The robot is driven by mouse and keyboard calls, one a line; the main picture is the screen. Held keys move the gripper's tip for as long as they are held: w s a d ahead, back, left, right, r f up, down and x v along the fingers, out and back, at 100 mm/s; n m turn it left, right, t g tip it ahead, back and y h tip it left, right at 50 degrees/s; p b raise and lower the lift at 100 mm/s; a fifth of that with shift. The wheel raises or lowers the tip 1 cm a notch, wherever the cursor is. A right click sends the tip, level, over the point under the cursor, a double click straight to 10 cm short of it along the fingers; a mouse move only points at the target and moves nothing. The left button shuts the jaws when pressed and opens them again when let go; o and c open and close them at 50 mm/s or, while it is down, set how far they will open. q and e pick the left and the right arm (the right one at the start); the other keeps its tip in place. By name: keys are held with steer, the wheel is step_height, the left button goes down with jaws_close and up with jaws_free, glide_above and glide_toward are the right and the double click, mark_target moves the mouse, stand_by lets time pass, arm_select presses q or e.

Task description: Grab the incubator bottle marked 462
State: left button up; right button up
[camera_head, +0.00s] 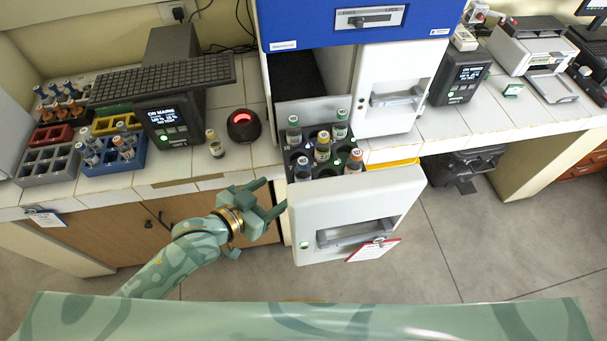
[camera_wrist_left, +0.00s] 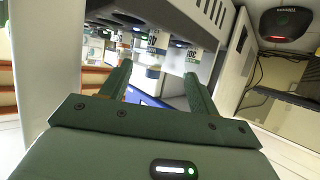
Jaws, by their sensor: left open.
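The incubator (camera_head: 352,20) has a drawer (camera_head: 355,200) pulled out, with a dark rack holding several capped bottles. A yellow-capped bottle (camera_head: 322,147) stands in the middle. I cannot read 462 on any label. My left gripper (camera_head: 274,196) is open and empty, left of the drawer and apart from the bottles. In the left wrist view, labelled bottles (camera_wrist_left: 158,42) show beyond its open fingers (camera_wrist_left: 157,85).
A lone bottle (camera_head: 215,144) stands on the tiled bench (camera_head: 190,172) beside a red-lit round device (camera_head: 243,125). Coloured racks of bottles, including a blue one (camera_head: 112,160), stand further left. The incubator's white door (camera_head: 396,85) is behind the drawer. Open floor lies to its right.

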mark_target(297, 178)
arm_select(q)
steer(key=x, duration=0.5)
steer(key=shift+w+f+b, duration=0.2)
steer(key=shift+w+b, duration=0.1)
steer(key=shift+w+d+f, duration=0.15)
steer(key=shift+w+d, duration=0.2)
steer(key=shift+d, duration=0.05)
steer(key=x, duration=0.4)
steer(key=shift+w+d, duration=0.15)
steer(key=shift+d, duration=0.35)
steer(key=shift+w+d, duration=0.1)
steer(key=shift+w, duration=0.05)
arm_select(e)
steer(key=shift+a+f, duration=0.4)
steer(key=shift+f, duration=0.2)
arm_select(q)
steer(key=c, duration=1.1)
